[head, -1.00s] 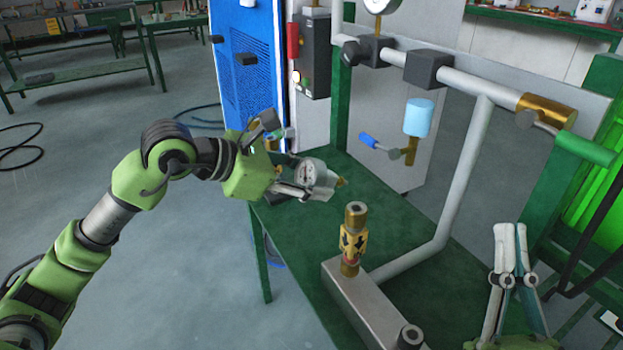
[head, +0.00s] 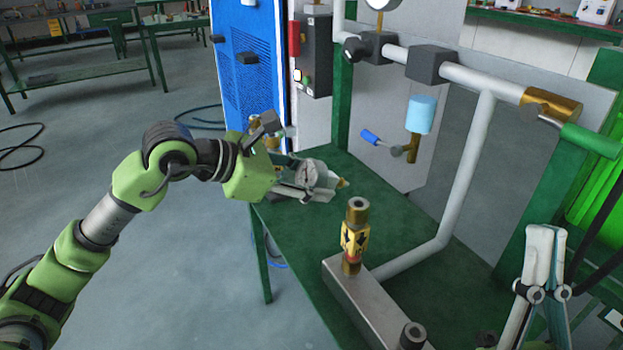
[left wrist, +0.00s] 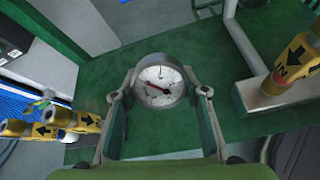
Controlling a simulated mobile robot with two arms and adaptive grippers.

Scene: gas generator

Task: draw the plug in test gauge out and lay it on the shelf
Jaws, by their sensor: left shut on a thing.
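My left gripper (head: 318,190) is shut on the plug-in test gauge (head: 311,172), a round grey gauge with a white dial. In the head view its dial faces left and is seen at a slant, and a brass end (head: 343,183) shows at its right. In the left wrist view the gauge (left wrist: 160,82) sits between the fingertips, dial towards the camera. It is over the green shelf (head: 395,205); I cannot tell whether it touches it. My right gripper (head: 546,240) is at the lower right, away from the gauge; its finger gap is unclear.
A brass fitting with a yellow arrow label (head: 355,237) stands upright on a grey block (head: 372,300). Grey pipes (head: 468,165) and a light-blue cylinder (head: 421,115) are behind. More yellow-labelled brass fittings (left wrist: 45,130) show at left in the wrist view. Green surface between is clear.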

